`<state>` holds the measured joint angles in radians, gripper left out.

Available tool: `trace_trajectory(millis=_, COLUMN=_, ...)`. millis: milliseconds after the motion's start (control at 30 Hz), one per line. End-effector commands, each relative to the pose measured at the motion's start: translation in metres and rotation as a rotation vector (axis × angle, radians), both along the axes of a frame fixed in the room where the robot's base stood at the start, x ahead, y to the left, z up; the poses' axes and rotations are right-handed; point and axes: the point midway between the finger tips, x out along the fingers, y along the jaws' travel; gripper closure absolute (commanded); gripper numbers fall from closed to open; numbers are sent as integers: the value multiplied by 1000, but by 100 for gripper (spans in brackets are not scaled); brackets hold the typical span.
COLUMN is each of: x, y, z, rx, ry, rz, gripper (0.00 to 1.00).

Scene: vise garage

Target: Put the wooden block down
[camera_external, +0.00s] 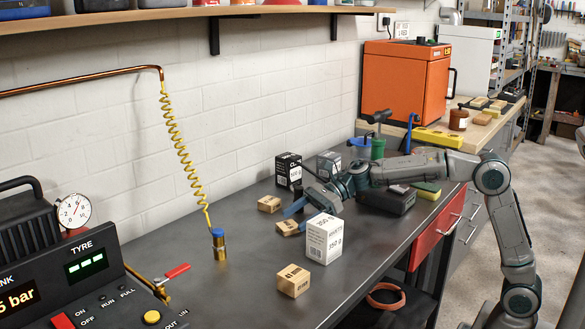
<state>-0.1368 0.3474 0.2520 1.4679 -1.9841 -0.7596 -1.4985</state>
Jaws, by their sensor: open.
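My gripper (298,203) reaches in from the right, low over the grey workbench (235,285), with its jaws open. One blue finger shows clearly; the other is harder to make out. A small tan block (287,227) lies on the bench just below the blue finger, partly behind a white box. Two similar tan blocks are near: one (269,204) to the left of the fingers, one (293,281) closer to the camera with dark print on it. Which one is the wooden block, and whether a finger touches it, I cannot tell.
A white box (324,239) stands close in front of my gripper. A black box (288,170) and a grey box (328,165) stand behind it. A brass fitting with a blue top (219,244) hangs on a yellow coiled hose to the left.

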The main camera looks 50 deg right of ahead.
Motion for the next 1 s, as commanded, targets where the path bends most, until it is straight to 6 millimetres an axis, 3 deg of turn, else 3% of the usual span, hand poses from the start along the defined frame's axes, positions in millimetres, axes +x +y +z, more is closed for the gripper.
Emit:
trace_trajectory(millis=133, x=-12, y=-31, z=18, rx=0, ry=-1, rz=-5, gripper=34)
trace_trajectory(millis=300, x=-12, y=-27, z=53, rx=0, ry=-2, rz=2, gripper=34)
trace_trajectory(millis=500, x=-11, y=-27, z=76, rx=1, ry=-1, rz=0, gripper=34)
trace_trajectory(millis=1000, x=-12, y=-26, z=85, rx=5, ry=2, rz=-4, gripper=34)
